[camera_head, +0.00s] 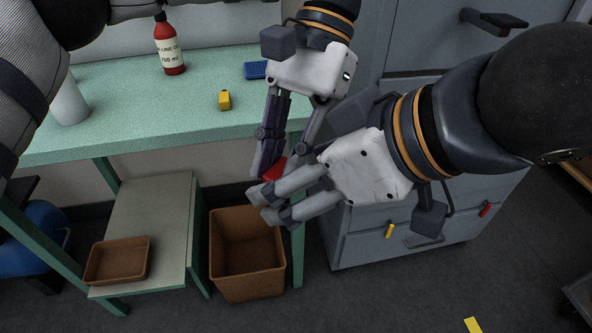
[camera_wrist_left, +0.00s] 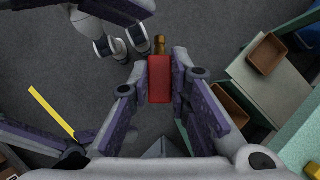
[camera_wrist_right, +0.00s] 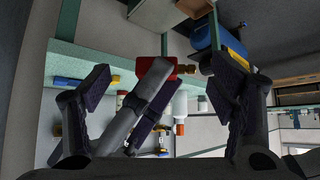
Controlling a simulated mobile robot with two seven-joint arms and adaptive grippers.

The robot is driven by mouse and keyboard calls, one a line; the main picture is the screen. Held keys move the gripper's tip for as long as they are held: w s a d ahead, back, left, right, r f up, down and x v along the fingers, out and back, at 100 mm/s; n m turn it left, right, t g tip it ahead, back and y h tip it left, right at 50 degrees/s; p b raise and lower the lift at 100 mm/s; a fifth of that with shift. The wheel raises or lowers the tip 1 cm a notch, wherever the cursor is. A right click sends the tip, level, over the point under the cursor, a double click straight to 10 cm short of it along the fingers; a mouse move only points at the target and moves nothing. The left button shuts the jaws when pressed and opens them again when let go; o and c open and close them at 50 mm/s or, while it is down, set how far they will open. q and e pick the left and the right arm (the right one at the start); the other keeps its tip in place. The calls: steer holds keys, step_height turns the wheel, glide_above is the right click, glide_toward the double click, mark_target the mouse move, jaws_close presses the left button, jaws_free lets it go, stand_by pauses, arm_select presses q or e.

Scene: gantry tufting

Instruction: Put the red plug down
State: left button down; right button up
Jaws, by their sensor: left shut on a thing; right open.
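The red plug, a red block with a brass tip, sits between the fingers of my left gripper (camera_head: 276,155). In the left wrist view the plug (camera_wrist_left: 159,82) shows whole, its brass tip pointing away from the palm. In the head view only a bit of its red body (camera_head: 274,169) shows beside the fingers. My left gripper is shut on it, in the air by the bench's right end. My right gripper (camera_head: 266,204) is open and empty close by. In the right wrist view the plug (camera_wrist_right: 172,70) appears beyond its spread fingers, partly behind a left finger.
The green bench (camera_head: 150,120) carries a red bottle (camera_head: 168,45), a yellow block (camera_head: 224,100), a blue block (camera_head: 256,70) and a white cylinder (camera_head: 68,103). Below are a brown bin (camera_head: 247,282) and a low shelf (camera_head: 160,220) with a brown tray (camera_head: 118,261). A grey cabinet (camera_head: 350,245) stands right.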

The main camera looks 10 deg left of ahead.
steer(key=shift+x, duration=1.15)
steer(key=c, duration=1.3)
arm_select(q)
steer(key=c, duration=1.4)
jaws_free()
arm_select(e)
steer(key=shift+o, duration=0.2)
